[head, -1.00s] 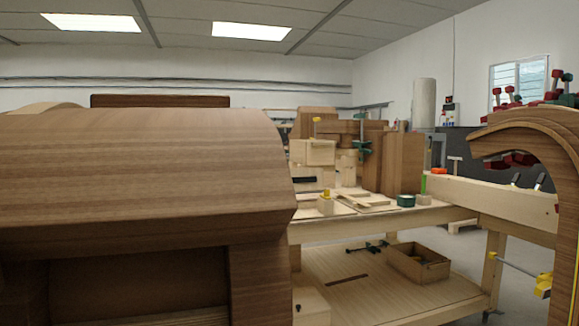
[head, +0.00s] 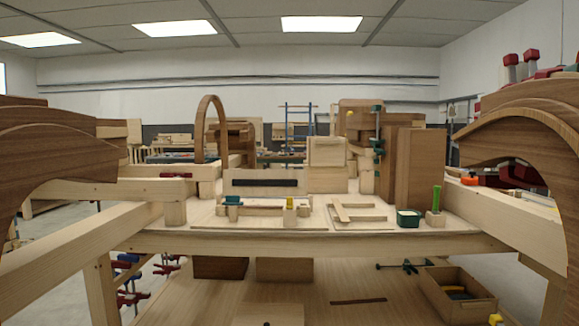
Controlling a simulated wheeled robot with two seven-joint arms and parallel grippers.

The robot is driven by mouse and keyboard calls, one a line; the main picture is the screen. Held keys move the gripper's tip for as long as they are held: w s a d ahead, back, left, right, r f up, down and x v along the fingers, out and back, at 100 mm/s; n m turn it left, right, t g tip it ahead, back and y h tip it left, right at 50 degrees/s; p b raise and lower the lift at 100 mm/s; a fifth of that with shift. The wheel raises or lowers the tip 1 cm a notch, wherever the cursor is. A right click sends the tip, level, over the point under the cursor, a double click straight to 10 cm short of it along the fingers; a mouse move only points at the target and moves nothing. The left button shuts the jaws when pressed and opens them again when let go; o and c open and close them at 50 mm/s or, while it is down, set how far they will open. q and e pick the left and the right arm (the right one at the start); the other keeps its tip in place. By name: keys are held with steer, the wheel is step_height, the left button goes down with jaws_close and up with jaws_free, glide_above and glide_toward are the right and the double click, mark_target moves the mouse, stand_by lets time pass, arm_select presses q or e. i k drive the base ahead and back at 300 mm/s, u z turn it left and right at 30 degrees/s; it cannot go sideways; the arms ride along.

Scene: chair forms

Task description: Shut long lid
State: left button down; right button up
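No thing in the head view is plainly a long lid. A long, light wooden box (head: 236,180) with a dark strip (head: 265,183) across its front stands upright near the middle of the workbench (head: 330,245). I cannot tell whether it has a lid or whether that is open. Neither of my grippers is in view.
Large dark curved wooden forms stand close at the left edge (head: 55,145) and right edge (head: 520,125). Low frames, a green tub (head: 408,217) and tall brown blocks (head: 420,165) crowd the benchtop. An open box (head: 457,297) sits on the lower shelf.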

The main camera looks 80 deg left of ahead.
mark_target(246, 183)
steer(key=u, duration=2.75)
steer(key=i, duration=2.35)
steer(key=z, duration=0.25)
